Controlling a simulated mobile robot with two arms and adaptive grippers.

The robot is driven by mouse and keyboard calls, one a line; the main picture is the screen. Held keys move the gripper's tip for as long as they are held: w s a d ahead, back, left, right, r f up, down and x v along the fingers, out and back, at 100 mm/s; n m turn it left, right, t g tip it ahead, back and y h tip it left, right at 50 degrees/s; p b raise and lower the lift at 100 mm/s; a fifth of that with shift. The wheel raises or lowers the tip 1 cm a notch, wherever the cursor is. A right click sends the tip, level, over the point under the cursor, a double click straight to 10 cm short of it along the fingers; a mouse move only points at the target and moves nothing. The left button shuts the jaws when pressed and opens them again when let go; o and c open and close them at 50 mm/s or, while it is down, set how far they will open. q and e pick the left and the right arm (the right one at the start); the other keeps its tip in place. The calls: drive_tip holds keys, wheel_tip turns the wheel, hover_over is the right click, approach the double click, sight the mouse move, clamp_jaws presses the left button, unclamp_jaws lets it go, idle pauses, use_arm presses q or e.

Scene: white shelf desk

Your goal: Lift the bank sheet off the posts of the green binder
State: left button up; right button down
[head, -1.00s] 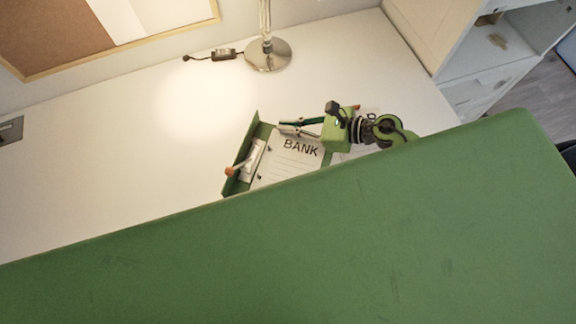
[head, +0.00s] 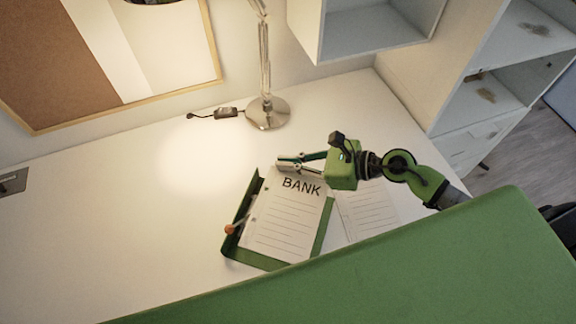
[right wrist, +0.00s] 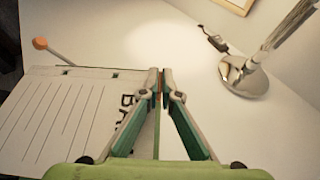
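The bank sheet (head: 282,218) is a white lined page with "BANK" at its top, over the open green binder (head: 262,261). In the right wrist view the sheet (right wrist: 55,115) fills the left side, with two dark holes along its far edge. No posts show clearly. My right gripper (head: 280,164) is at the sheet's top edge. In the wrist view its fingertips (right wrist: 161,78) are together at that edge, shut on the sheet. The binder's orange-tipped lever (head: 230,229) stands beside the sheet's left edge. My left gripper is not in view.
Another lined sheet (head: 368,209) lies on the desk right of the binder. A lamp base (head: 267,113) and a small black device (head: 226,112) stand behind. White shelves (head: 470,90) rise at the right. The white desk (head: 110,220) is clear at the left.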

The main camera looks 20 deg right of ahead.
sight(288, 173)
drive_tip(key=shift+f, duration=0.15)
drive_tip(key=shift+f+b, duration=1.95)
drive_tip(key=shift+f, duration=0.2)
wheel_tip(288, 173, up, 5)
drive_tip(key=p, duration=0.4)
drive_tip(key=shift+p, duration=0.3)
